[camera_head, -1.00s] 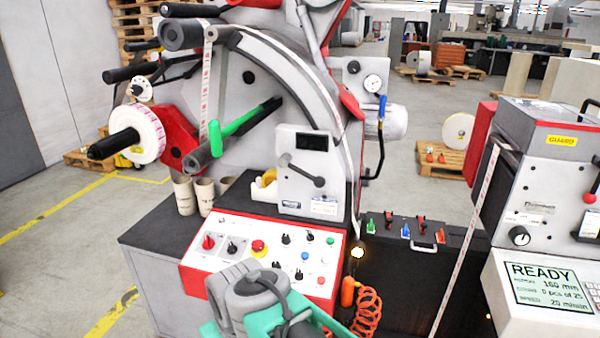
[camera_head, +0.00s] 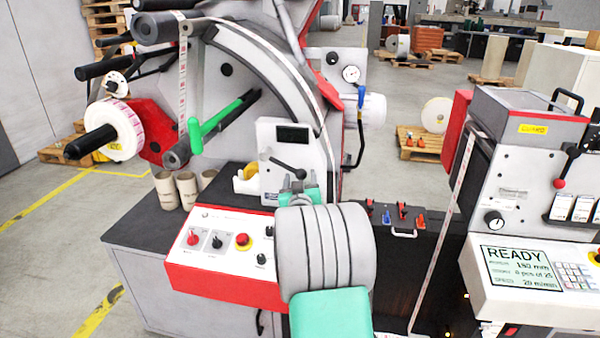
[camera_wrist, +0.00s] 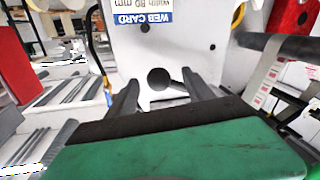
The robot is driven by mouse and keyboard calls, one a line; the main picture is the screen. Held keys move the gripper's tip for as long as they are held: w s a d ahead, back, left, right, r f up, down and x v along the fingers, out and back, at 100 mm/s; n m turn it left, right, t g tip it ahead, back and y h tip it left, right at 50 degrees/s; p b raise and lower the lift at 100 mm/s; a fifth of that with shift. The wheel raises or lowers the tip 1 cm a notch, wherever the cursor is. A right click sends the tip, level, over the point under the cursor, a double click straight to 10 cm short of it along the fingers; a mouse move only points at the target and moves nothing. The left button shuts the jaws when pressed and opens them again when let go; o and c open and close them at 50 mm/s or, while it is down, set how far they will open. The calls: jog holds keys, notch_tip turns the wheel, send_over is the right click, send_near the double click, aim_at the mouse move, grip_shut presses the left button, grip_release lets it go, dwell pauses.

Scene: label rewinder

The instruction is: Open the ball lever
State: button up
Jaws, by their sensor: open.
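A dark lever (camera_head: 286,165) with a rounded end slants down to the right on the pale box with a black display. My gripper (camera_head: 298,181) is right in front of the lever's lower end, partly hidden behind my grey wrist. In the wrist view my gripper (camera_wrist: 160,78) is open, its two dark fingers spread. A dark round knob (camera_wrist: 158,79) shows between the fingertips against the pale box face. I cannot tell whether the fingers touch it. Nothing is seen gripped.
A green-handled bar (camera_head: 220,122) and dark rollers stick out at left. A blue-handled valve (camera_head: 361,98) is behind at right. The right machine (camera_head: 525,150) carries a red-ball lever (camera_head: 559,183).

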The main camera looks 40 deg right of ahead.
jog(key=shift+x, duration=1.1)
jog(key=shift+r, duration=0.1)
grip_shut()
jog(key=shift+r, duration=0.1)
